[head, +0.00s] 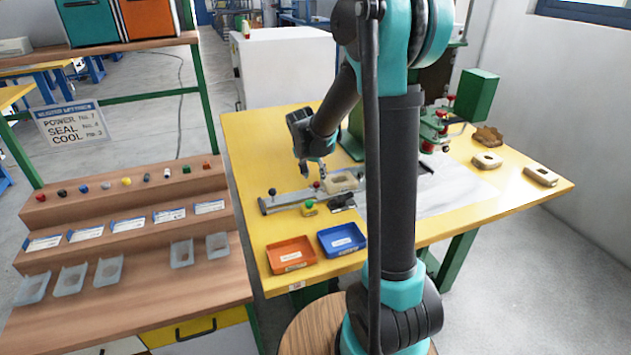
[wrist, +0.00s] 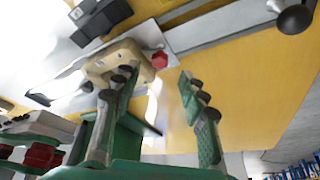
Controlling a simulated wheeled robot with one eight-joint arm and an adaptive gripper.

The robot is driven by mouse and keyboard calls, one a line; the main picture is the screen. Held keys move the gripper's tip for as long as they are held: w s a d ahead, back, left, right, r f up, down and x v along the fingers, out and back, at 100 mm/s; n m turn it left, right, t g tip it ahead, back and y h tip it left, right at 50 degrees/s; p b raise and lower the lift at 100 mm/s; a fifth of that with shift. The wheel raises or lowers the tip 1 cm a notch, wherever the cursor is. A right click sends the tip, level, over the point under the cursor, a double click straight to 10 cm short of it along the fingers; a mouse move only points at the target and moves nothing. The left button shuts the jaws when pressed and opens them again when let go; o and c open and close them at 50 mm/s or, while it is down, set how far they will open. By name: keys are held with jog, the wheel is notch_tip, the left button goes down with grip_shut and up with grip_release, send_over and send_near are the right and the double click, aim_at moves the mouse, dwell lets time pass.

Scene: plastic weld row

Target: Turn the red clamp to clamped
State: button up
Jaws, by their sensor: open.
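The red clamp knob (head: 317,185) stands on the grey rail fixture (head: 285,200) on the yellow table. A beige block (head: 341,182) sits just right of it. In the wrist view the red knob (wrist: 160,60) shows a hexagonal top beside the beige block (wrist: 115,62). My gripper (head: 322,172) is above the fixture, close to the red knob. In the wrist view my gripper (wrist: 156,76) is open, and the knob appears between the fingertips, slightly beyond them. No contact is visible. The clamp's lower part is hidden.
A black ball knob (head: 272,191) stands at the rail's left end. An orange tray (head: 291,254) and a blue tray (head: 342,240) are at the front edge. A green press with red clamps (head: 440,125) stands right.

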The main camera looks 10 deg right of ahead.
aim_at(317, 183)
jog(key=shift+x, duration=2.1)
jog(key=shift+c, duration=0.5)
grip_shut()
